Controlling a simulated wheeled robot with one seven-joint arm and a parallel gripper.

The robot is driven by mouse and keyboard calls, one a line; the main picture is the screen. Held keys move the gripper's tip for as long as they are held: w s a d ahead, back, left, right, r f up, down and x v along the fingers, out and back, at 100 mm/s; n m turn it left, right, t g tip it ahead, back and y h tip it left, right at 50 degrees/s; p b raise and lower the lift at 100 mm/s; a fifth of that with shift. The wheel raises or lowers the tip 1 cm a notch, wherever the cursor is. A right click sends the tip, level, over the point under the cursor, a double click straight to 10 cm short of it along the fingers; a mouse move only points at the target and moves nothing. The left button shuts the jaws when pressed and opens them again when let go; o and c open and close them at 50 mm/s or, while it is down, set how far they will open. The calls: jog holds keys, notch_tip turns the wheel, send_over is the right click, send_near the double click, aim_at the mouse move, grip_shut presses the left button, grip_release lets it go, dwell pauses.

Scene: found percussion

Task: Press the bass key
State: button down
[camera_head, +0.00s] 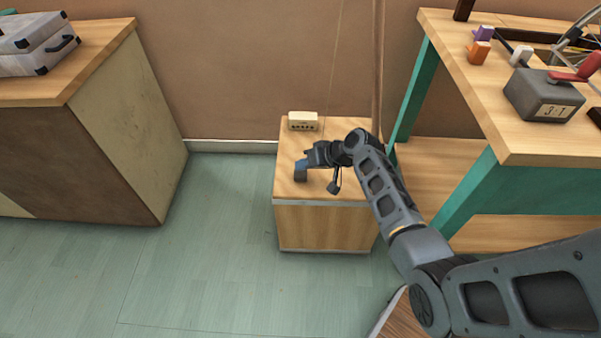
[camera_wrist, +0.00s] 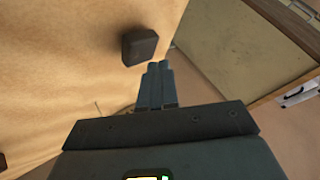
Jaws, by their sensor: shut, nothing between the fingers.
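A dark block (camera_head: 300,176) sits on top of the small wooden cabinet (camera_head: 325,226), near its left edge. It also shows in the wrist view (camera_wrist: 142,44), just ahead of and slightly left of my fingertips. No label shows, so I cannot tell for sure that it is the bass key. My gripper (camera_head: 301,163) is over the cabinet's left side. Its two fingers (camera_wrist: 157,66) are shut together and hold nothing. The fingertips are very close to the block; I cannot tell whether they touch it.
A cream box (camera_head: 303,121) with dark dots stands at the cabinet's back. A teal-legged workbench (camera_head: 480,120) with small coloured blocks and a grey calendar box (camera_head: 543,96) is at the right. A counter with a silver case (camera_head: 38,44) is at the left. Floor between is clear.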

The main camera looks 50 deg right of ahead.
aim_at(304, 174)
jog(key=shift+f, duration=0.35)
jog(key=shift+f+b, duration=0.55)
jog(key=shift+b, duration=0.1)
dwell(0.6)
jog(key=shift+r, duration=0.15)
jog(key=shift+r+p, duration=0.85)
jog(key=shift+p, duration=0.05)
jog(key=shift+r, duration=0.1)
notch_tip(304, 174, up, 5)
jog(key=p, duration=0.4)
jog(key=shift+s+a, duration=0.1)
dwell(0.5)
